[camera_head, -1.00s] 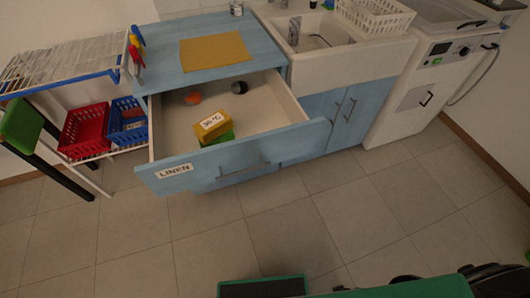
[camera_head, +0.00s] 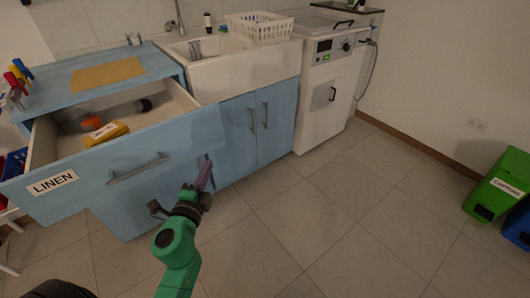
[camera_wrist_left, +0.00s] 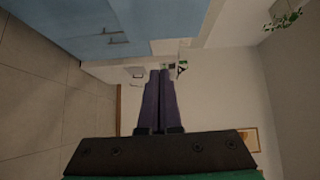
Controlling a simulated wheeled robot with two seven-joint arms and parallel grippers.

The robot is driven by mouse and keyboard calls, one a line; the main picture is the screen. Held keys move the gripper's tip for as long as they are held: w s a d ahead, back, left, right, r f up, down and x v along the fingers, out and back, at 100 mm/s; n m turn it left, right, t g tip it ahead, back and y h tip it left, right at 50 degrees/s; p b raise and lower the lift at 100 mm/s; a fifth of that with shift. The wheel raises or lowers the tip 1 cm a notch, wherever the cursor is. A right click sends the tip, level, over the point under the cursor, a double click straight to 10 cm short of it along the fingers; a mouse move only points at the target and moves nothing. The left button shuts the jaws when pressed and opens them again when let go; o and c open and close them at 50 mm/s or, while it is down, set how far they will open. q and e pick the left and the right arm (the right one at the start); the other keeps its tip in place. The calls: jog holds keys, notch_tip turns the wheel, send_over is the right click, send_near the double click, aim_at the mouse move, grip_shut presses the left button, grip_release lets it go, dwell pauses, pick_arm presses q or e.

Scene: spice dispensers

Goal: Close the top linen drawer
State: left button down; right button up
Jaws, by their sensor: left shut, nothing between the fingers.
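The top linen drawer (camera_head: 120,163) is pulled well out of the blue cabinet in the head view. Its front carries a white LINEN label (camera_head: 53,183) and a metal bar handle (camera_head: 138,169). Inside it lie a yellow box (camera_head: 106,133), an orange item (camera_head: 92,122) and a dark round item (camera_head: 143,105). My left gripper (camera_head: 206,172) is in front of the cabinet, right of the drawer front. It is shut and empty. Its closed purple fingers also show in the left wrist view (camera_wrist_left: 158,95). My right gripper is not seen.
A sink (camera_head: 235,70) with a white basket (camera_head: 259,27) and a white machine (camera_head: 325,90) stand right of the drawer. Green and blue bins (camera_head: 498,185) are at the far right. The tiled floor (camera_head: 330,215) between is clear.

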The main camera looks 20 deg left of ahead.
pick_arm(q)
jog(key=w+r+p, duration=0.1)
jog(key=w, duration=0.2)
jog(key=p, duration=0.1)
send_near(214, 130)
jog(key=w+d, duration=0.3)
jog(key=w, duration=0.1)
jog(key=a, duration=0.1)
jog(key=w+a, duration=0.1)
jog(key=a, duration=0.1)
jog(key=shift+w, duration=0.3)
jog(key=shift+w+a, duration=0.3)
jog(key=shift+a, duration=0.1)
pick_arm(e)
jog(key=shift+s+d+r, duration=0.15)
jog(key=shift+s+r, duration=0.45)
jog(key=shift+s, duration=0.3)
pick_arm(q)
jog(key=shift+a, duration=0.15)
